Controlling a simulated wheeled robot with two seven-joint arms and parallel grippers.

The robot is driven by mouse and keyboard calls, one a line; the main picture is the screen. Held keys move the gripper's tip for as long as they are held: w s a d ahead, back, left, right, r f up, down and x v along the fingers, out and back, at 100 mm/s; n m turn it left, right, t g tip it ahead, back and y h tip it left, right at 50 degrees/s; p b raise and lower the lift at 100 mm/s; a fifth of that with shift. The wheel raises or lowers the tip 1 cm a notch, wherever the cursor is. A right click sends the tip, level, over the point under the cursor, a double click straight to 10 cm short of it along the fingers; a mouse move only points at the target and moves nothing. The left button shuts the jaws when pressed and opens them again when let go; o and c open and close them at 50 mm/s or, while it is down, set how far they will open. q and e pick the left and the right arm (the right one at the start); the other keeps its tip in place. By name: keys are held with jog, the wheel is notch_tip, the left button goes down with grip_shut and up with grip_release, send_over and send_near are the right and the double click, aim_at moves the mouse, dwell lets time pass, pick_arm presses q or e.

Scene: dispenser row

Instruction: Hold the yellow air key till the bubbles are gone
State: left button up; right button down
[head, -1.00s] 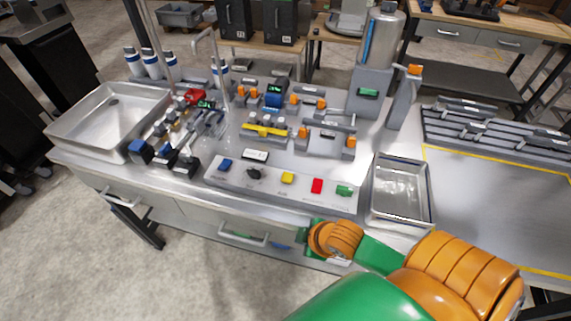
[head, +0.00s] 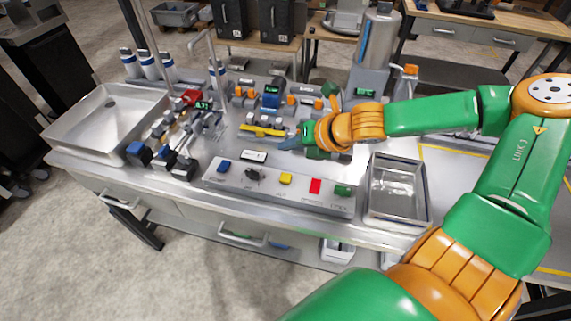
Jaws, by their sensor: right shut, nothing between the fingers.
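A yellow key (head: 286,179) sits on the sloped grey front panel (head: 228,184), between a black knob and a red key. Its label is too small to read. My right gripper (head: 284,144) is shut and empty. It is behind and above the yellow key, apart from it, close to the right end of a yellow bar (head: 262,131) on the bench; I cannot tell whether they touch. No bubbles can be made out at this size. My left gripper is not in view.
The panel also has a blue key (head: 223,166), a black knob (head: 253,174), a red key (head: 315,186) and a green key (head: 342,190). A metal tray (head: 371,213) stands right of it, a sink (head: 70,141) far left. Small valves and fittings crowd the bench behind.

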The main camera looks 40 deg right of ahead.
jog(key=shift+d+f, duration=0.1)
jog(key=b, duration=0.9)
send_near(282, 176)
jog(key=w+f, duration=0.1)
jog(key=w+a, duration=0.1)
jog(key=w, duration=0.1)
jog(key=w+f, duration=0.1)
jog(key=shift+w+a+f, duration=0.15)
jog(key=shift+w+f, duration=0.15)
jog(key=shift+w, duration=0.1)
jog(key=shift+f, duration=0.1)
dwell(0.7)
jog(key=shift+f, duration=0.4)
jog(key=shift+f+b, duration=0.55)
jog(key=shift+b, duration=0.05)
dwell(4.0)
